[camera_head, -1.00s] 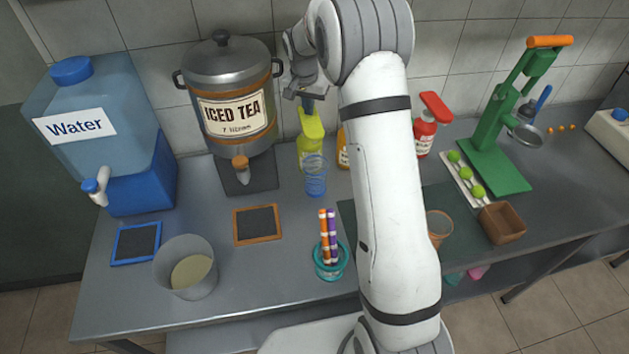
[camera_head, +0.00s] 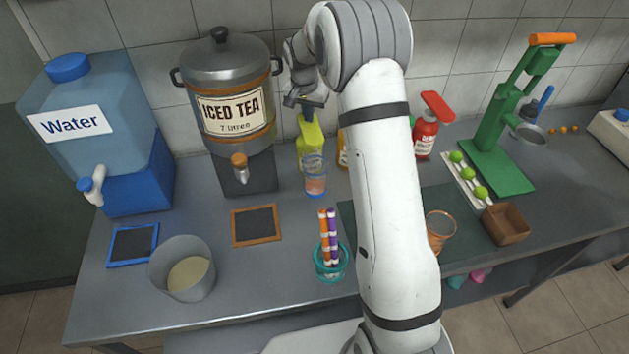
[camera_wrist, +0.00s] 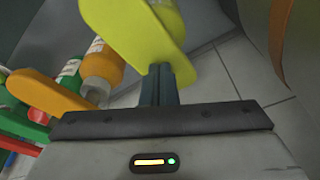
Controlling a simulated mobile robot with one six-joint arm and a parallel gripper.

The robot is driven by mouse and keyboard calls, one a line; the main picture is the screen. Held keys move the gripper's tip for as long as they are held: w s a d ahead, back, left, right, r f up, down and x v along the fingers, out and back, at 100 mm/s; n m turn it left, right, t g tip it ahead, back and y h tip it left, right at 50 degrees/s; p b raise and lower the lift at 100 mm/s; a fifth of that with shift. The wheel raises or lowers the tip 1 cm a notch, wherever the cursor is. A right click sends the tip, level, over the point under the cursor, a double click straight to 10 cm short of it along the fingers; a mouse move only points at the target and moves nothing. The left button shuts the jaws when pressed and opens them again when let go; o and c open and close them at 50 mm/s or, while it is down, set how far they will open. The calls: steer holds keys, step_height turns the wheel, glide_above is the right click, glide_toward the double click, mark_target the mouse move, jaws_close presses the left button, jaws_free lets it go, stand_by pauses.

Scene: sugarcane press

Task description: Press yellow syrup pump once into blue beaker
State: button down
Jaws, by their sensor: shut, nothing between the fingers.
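The yellow syrup pump (camera_head: 311,142) stands at the back of the counter, right of the iced tea urn. The blue beaker (camera_head: 314,162) stands upright just in front of it. A pinkish-orange content shows in the beaker's lower part. My gripper (camera_head: 306,108) is shut and empty, with its fingers pointing down at the pump's top. In the wrist view, the closed fingertips (camera_wrist: 161,75) meet the yellow pump head (camera_wrist: 135,32) and appear to touch it. The beaker is not visible in the wrist view.
An orange bottle (camera_head: 343,152) stands close right of the pump, partly behind my arm. A red pump bottle (camera_head: 427,130) is farther right. The iced tea urn (camera_head: 229,95) is close on the left. A teal holder (camera_head: 331,270) with striped sticks stands in front.

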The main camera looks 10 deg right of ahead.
steer(key=shift+w+d+p+v, duration=0.15)
steer(key=shift+p+v, duration=0.4)
steer(key=shift+v, duration=0.45)
steer(key=shift+w+d+p+v, duration=0.1)
steer(key=shift+w+p+v, duration=0.1)
steer(key=shift+p+v, duration=0.6)
steer(key=shift+r, duration=0.3)
steer(key=p+v, duration=0.1)
steer(key=v, duration=0.1)
steer(key=p+v, duration=0.1)
steer(key=v, duration=0.1)
steer(key=p+v, duration=0.1)
steer(key=v, duration=0.1)
steer(key=shift+w+d, duration=0.25)
steer(key=shift+w, duration=0.2)
steer(key=s+r+n+t+b, duration=0.15)
steer(key=s+r, duration=0.25)
steer(key=s, duration=1)
steer(key=s+r+n+g+b, duration=0.1)
steer(key=s+r+n+b, duration=0.2)
steer(key=s, duration=1.1)
steer(key=s+f+n+y, duration=0.1)
steer(key=s+f, duration=0.2)
steer(key=s, duration=0.8)
steer(key=shift+s+d+t, duration=0.35)
steer(key=shift+s+t, duration=0.05)
steer(key=shift+t, duration=0.05)
